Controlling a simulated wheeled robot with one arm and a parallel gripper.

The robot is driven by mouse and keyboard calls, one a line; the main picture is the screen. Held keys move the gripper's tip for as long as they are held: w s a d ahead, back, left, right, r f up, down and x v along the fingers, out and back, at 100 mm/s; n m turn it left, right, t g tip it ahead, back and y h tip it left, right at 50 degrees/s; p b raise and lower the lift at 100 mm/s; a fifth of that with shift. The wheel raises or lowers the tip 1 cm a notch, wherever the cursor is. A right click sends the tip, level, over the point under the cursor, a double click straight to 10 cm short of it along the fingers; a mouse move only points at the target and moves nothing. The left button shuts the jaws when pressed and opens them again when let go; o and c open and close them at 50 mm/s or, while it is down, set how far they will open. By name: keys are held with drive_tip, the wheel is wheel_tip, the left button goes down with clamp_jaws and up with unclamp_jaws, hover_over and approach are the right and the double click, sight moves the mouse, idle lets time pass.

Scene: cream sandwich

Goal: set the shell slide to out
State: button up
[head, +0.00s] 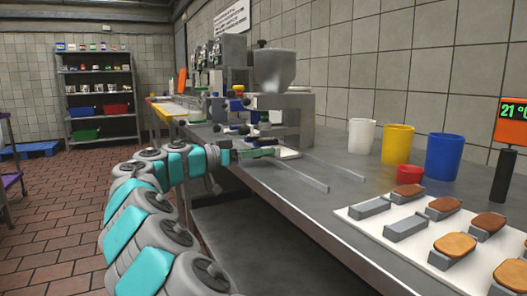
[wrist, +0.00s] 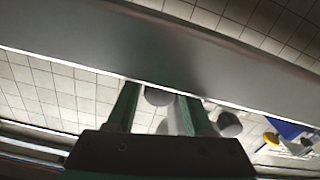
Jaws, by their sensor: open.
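The grey machine with a funnel hopper (head: 273,72) stands on the steel bench against the wall. My gripper (head: 268,148) is low at the front of this machine, with its green fingers pointing right. In the wrist view my gripper (wrist: 158,96) has its two green fingers apart. A rounded grey part (wrist: 158,95) shows in the gap between them, and I cannot tell its depth. A broad grey bar (wrist: 200,60) crosses beyond the fingertips. I cannot make out for certain which part is the shell slide, nor its setting. Contact is not clear.
Two rails (head: 290,172) run along the bench (head: 300,205). White (head: 361,136), yellow (head: 397,144), blue (head: 444,156) and red (head: 403,177) cups stand right of the machine. A white board (head: 362,222) with several moulds and biscuits lies nearer. A 21-degree display (head: 512,122) stands far right.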

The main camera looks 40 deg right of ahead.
drive_tip(key=shift+s+d, duration=0.15)
drive_tip(key=shift+d, duration=0.35)
clamp_jaws()
idle(1.1)
